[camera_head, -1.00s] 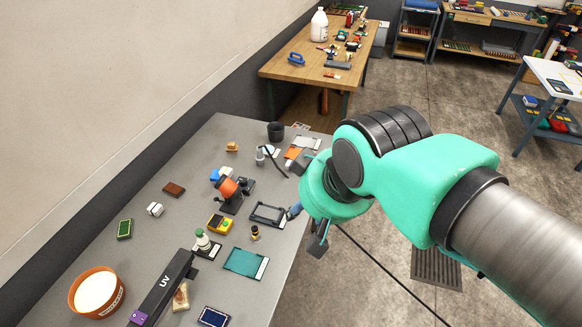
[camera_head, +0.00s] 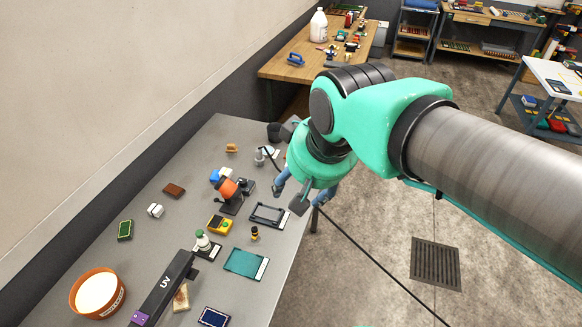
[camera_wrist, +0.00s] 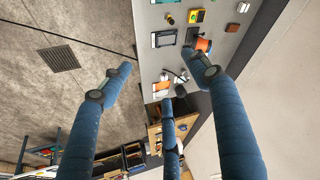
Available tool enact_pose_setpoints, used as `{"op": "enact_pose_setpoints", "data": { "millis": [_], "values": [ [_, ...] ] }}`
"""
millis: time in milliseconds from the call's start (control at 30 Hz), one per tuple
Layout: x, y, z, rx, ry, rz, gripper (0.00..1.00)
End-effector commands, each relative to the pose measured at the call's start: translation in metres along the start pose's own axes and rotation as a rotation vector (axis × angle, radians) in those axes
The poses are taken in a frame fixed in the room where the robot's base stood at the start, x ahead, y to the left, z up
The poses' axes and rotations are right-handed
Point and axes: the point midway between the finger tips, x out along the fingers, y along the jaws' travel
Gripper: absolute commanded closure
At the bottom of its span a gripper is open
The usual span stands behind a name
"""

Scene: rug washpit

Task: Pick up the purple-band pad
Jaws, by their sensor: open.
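I cannot make out for certain a pad with a purple band. Small pad-like blocks lie on the grey table: a green one with a yellow edge (camera_head: 125,230), a brown one (camera_head: 174,190), a dark blue one with a pale border (camera_head: 214,317) and a tan one (camera_head: 181,298). A small purple patch (camera_head: 138,317) shows at the near end of the black UV bar. My gripper (camera_head: 304,192) is open above the table's right edge, apart from these blocks. In the wrist view its blue fingers (camera_wrist: 162,80) are spread with nothing between them.
The grey table (camera_head: 150,265) also carries an orange bowl (camera_head: 97,292), the UV bar (camera_head: 165,288), a teal panel (camera_head: 245,263), a black frame (camera_head: 268,214) and an orange-headed device (camera_head: 230,192). A wooden bench (camera_head: 285,65) stands behind. Open floor with a drain grate (camera_head: 435,263) lies right.

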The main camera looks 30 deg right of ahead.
Motion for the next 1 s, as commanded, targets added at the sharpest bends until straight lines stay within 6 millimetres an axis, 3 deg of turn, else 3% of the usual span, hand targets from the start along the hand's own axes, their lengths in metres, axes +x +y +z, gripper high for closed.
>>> {"op": "enact_pose_setpoints", "data": {
  "millis": [467,1000],
  "values": [
    [0.026,0.015,-0.108,0.124,-0.081,0.025,0.39],
    [0.097,0.044,-0.214,0.265,-0.168,0.056,0.39]
  ]
}}
